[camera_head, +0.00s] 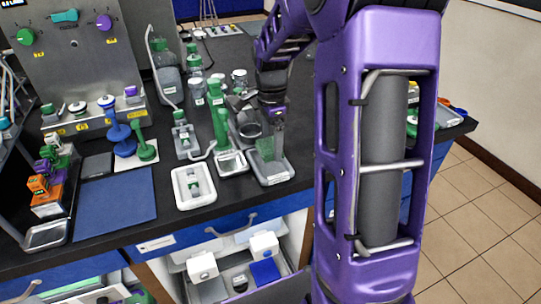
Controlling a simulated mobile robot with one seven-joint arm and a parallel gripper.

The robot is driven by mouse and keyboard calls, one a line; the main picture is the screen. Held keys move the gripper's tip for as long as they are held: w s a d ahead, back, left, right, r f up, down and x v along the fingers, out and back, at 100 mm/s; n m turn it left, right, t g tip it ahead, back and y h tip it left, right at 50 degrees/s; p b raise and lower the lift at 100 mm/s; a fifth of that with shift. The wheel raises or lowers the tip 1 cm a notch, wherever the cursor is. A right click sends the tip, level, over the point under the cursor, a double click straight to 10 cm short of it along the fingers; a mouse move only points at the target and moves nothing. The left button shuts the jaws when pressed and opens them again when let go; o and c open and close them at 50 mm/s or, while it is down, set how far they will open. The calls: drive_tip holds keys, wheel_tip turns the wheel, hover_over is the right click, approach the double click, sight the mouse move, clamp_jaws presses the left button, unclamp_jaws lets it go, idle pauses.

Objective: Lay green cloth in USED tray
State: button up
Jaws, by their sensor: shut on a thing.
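The green cloth (266,150) hangs below my gripper (275,122), which is shut on it. The cloth is above or touching a pale grey tray (274,179) near the counter's front edge; I cannot tell whether it touches. No label on this tray is legible, so I cannot confirm that it is the USED tray. My forearm and wrist come down from the top right and hide part of the counter behind.
A white tray (193,201) with small items and a metal tray (232,170) stand left of the grey tray. Green-capped bottles stand behind. A blue mat (115,205) lies farther left. An open drawer (235,285) juts out below the counter.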

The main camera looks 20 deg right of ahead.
sight(271, 154)
wheel_tip(271, 154, down, 4)
drive_tip(key=shift+f+b, duration=0.1)
drive_tip(key=shift+b, duration=0.2)
drive_tip(key=shift+f, duration=0.2)
drive_tip(key=o, duration=1.1)
drive_tip(key=shift+r, duration=0.15)
wheel_tip(271, 154, up, 12)
drive_tip(key=shift+r+p, duration=0.1)
drive_tip(key=shift+p, duration=1.05)
drive_tip(key=shift+w, duration=0.1)
